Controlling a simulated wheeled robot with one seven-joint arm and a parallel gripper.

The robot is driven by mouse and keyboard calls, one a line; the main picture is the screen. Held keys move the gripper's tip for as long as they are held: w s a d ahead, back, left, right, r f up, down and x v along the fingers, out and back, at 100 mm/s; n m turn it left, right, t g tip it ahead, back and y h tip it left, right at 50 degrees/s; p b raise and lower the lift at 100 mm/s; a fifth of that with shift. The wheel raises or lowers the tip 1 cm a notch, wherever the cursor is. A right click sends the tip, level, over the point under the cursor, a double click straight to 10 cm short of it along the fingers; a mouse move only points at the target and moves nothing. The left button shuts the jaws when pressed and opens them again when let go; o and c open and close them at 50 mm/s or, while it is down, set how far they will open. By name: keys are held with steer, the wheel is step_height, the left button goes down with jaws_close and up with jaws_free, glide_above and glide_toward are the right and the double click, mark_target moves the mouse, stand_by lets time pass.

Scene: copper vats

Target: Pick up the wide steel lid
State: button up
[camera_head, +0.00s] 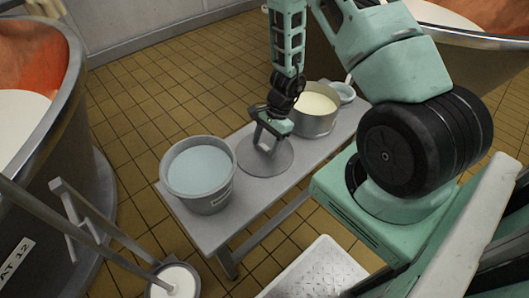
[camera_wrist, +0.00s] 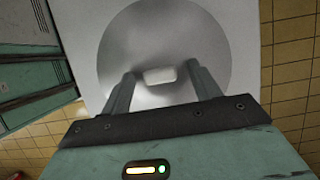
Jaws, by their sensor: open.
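The wide steel lid (camera_head: 266,162) is a flat grey disc lying on the low bench (camera_head: 240,208), between a bucket and a pot. In the wrist view the lid (camera_wrist: 165,40) fills the upper middle, with a small pale knob or handle (camera_wrist: 160,75) at its centre. My gripper (camera_head: 266,142) is over the lid from above. In the wrist view my gripper (camera_wrist: 163,80) is open, with one finger on each side of the handle and gaps between. I cannot tell exactly how far above the lid the fingertips are.
A grey bucket of pale blue liquid (camera_head: 208,204) stands left of the lid. A steel pot of cream liquid (camera_head: 311,127) stands behind right, with a small pale green bowl (camera_head: 343,92) beside it. A large copper vat (camera_head: 75,120) is at left; another (camera_head: 470,38) is at upper right.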

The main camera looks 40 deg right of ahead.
steer(key=c, duration=1.1)
